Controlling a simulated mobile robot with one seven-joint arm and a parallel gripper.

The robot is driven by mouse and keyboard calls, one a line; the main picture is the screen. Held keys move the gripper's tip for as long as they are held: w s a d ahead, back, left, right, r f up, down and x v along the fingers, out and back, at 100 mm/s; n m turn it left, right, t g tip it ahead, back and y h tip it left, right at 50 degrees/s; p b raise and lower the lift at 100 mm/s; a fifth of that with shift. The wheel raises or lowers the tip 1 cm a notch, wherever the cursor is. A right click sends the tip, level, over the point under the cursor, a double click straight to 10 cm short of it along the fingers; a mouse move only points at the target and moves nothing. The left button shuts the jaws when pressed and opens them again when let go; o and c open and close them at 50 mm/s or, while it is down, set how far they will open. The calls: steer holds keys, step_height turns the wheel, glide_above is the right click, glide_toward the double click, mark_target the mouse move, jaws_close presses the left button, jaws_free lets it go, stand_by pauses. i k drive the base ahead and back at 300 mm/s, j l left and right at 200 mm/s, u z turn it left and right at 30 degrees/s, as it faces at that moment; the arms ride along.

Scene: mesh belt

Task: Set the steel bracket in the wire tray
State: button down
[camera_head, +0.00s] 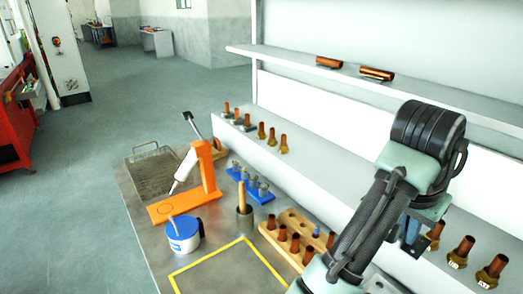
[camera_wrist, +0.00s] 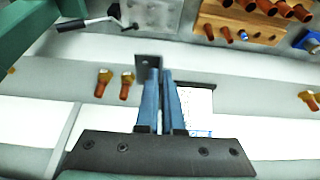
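The wire tray (camera_head: 150,176), a grey mesh basket with a raised wire handle, sits at the far left end of the grey table in the head view. My gripper (camera_wrist: 163,78) has its two blue fingers close together in the wrist view. They are shut on the dark steel bracket (camera_wrist: 146,62), whose plate with a hole sticks out to the left of the fingertips. The fingers hide part of the bracket. In the head view my gripper (camera_head: 412,230) is at the right, over the shelf and well away from the tray.
An orange stand (camera_head: 205,172) holding a white tube is beside the tray. A blue-lidded pot (camera_head: 183,235), a cup (camera_head: 244,216) with a wooden handle, a blue rack (camera_head: 252,186) and a wooden block (camera_head: 294,228) with copper fittings occupy the table. More fittings (camera_head: 461,251) stand on the shelf near my gripper.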

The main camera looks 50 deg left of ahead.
mark_target(157, 172)
steer(key=j+u, duration=0.1)
steer(key=u, duration=0.25)
steer(key=i+u, duration=0.1)
steer(key=u, duration=0.25)
steer(key=j+u, duration=0.1)
steer(key=u, duration=0.25)
steer(key=i+j+u, duration=0.25)
steer(key=i+u, duration=0.2)
steer(key=i, duration=0.3)
steer(key=i+u, duration=0.45)
steer(key=i, duration=0.3)
